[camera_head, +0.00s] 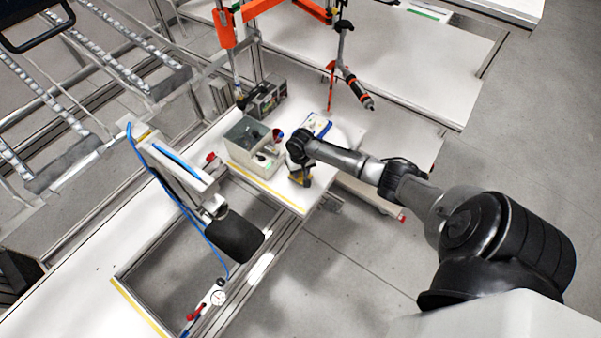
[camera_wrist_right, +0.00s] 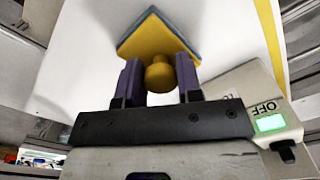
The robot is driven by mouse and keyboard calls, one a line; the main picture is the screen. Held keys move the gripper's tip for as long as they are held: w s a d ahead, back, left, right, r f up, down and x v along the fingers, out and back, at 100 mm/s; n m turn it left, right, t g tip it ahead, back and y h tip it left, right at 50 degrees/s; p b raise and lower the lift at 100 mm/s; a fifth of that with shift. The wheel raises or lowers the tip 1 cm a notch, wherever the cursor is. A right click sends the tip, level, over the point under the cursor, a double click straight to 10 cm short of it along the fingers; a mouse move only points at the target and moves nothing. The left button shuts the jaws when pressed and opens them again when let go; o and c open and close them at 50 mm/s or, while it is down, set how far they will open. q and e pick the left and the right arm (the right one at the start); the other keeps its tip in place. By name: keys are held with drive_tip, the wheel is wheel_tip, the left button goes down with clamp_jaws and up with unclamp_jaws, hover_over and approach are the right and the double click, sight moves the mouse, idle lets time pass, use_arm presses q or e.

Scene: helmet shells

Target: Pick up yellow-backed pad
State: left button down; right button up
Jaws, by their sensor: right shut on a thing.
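The yellow-backed pad (camera_wrist_right: 157,37) shows in the right wrist view as a yellow triangular back with a round yellow knob and a blue-grey edge. My right gripper (camera_wrist_right: 159,78) has its two dark fingers shut on the knob, one on each side. In the head view my right gripper (camera_head: 301,173) is over the front right end of the white table, with a bit of the yellow pad (camera_head: 299,179) just below it. Whether the pad touches the table is hard to tell. My left gripper is not in view.
A grey-green open box (camera_head: 248,142) stands left of my right gripper on the white table (camera_head: 275,191). A device with a green display (camera_wrist_right: 270,123) is close at the right in the wrist view. An orange-and-black hanging tool (camera_head: 357,88) is behind.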

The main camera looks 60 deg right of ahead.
drive_tip(key=r, duration=0.4)
drive_tip(key=shift+s+p, duration=0.25)
drive_tip(key=shift+p, duration=0.1)
drive_tip(key=s+r+p, duration=0.1)
drive_tip(key=s+r, duration=0.2)
drive_tip(key=s, duration=0.2)
drive_tip(key=s+a+r+p, duration=0.1)
drive_tip(key=s+r, duration=0.2)
drive_tip(key=s, duration=0.3)
drive_tip(key=shift+a+r, duration=0.2)
drive_tip(key=o, duration=0.3)
drive_tip(key=shift+r, duration=0.1)
drive_tip(key=shift+c, duration=1.1)
